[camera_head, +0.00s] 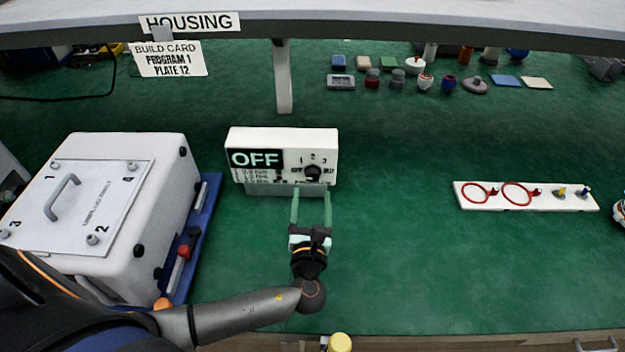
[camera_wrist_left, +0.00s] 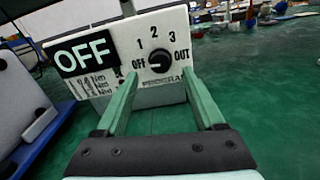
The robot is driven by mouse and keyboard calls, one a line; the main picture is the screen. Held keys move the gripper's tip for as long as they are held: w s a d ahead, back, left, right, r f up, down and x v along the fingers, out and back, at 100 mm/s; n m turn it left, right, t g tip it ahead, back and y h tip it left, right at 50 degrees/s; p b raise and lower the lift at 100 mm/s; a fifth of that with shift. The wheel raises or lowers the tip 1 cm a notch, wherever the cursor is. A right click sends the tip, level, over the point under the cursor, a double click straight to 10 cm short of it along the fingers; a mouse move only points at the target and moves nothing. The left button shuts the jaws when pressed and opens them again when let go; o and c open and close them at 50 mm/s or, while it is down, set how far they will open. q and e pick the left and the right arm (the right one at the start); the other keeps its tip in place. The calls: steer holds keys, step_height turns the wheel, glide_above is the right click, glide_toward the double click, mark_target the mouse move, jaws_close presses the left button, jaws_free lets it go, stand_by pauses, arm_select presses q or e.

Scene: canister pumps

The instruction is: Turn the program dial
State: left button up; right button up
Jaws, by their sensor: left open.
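The program dial (camera_head: 313,172) is a black round knob on the front of a white control box (camera_head: 283,140). The box has a black display reading OFF (camera_head: 256,158) and the marks 1, 2, 3, OFF and OUT around the dial. The dial also shows in the left wrist view (camera_wrist_left: 159,62). My left gripper (camera_head: 311,192) is open in front of the box, its two green fingers pointing at it. In the left wrist view the fingertips (camera_wrist_left: 159,76) lie either side of and slightly below the dial, with nothing between them. I cannot tell whether they touch the box. My right gripper is not in view.
A build card (camera_head: 170,59) reading Program 1, Plate 12 hangs from the shelf. A white housing (camera_head: 150,215) stands on a blue tray (camera_head: 208,215) at left. A white board (camera_head: 527,196) with red rings lies at right. Green bench is clear between.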

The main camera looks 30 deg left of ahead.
mark_target(313, 177)
arm_select(q)
steer(key=x, duration=0.5)
steer(key=shift+w+a, duration=0.15)
steer(key=shift+w, duration=0.1)
jaws_close()
stand_by(0.4)
